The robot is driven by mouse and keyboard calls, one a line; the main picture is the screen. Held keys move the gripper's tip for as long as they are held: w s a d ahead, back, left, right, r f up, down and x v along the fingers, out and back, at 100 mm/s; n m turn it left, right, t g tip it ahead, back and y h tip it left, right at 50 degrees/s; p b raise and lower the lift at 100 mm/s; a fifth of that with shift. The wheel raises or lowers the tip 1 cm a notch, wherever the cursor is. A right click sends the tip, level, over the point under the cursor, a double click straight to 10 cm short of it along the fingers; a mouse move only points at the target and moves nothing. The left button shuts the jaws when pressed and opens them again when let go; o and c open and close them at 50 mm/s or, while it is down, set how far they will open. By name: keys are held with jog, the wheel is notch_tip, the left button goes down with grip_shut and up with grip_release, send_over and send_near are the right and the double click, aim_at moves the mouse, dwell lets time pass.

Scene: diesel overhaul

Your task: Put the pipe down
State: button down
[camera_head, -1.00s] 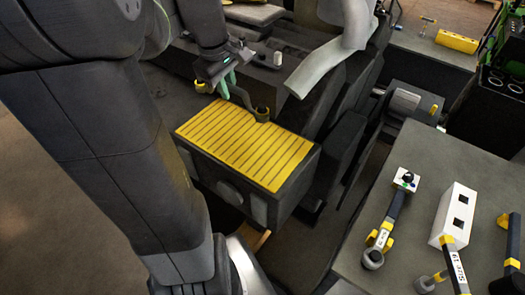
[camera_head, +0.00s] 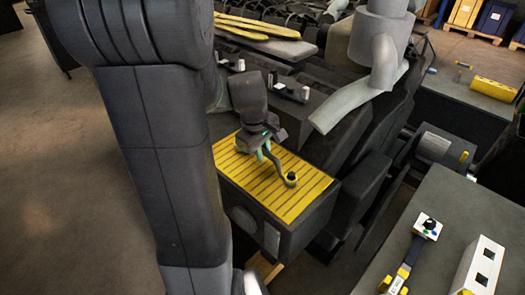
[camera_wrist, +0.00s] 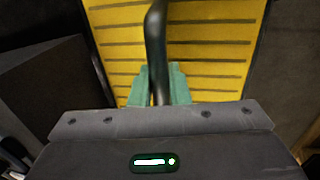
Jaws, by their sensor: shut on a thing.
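My gripper (camera_head: 263,152) is shut on a dark, bent pipe (camera_head: 277,165) above the yellow slatted top (camera_head: 317,185) of a dark block. I cannot tell whether the pipe touches the slats. The pipe's other end is hidden by my gripper.
A large grey curved duct (camera_head: 350,90) rises just right of the slatted top. The engine's dark body lies behind. A grey bench (camera_head: 440,255) at right holds a tool (camera_head: 413,250) and a white box with square holes (camera_head: 482,265). Open floor (camera_head: 70,200) lies at left.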

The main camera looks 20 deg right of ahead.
jog(key=shift+f, duration=0.2)
jog(key=c, duration=1.4)
grip_release()
jog(key=shift+o, duration=0.2)
jog(key=shift+r, duration=0.1)
jog(key=shift+a+r, duration=0.1)
jog(key=shift+r, duration=0.5)
notch_tip(320, 180, up, 11)
jog(key=s+a, duration=0.1)
jog(key=a, duration=0.1)
jog(key=shift+f, duration=0.1)
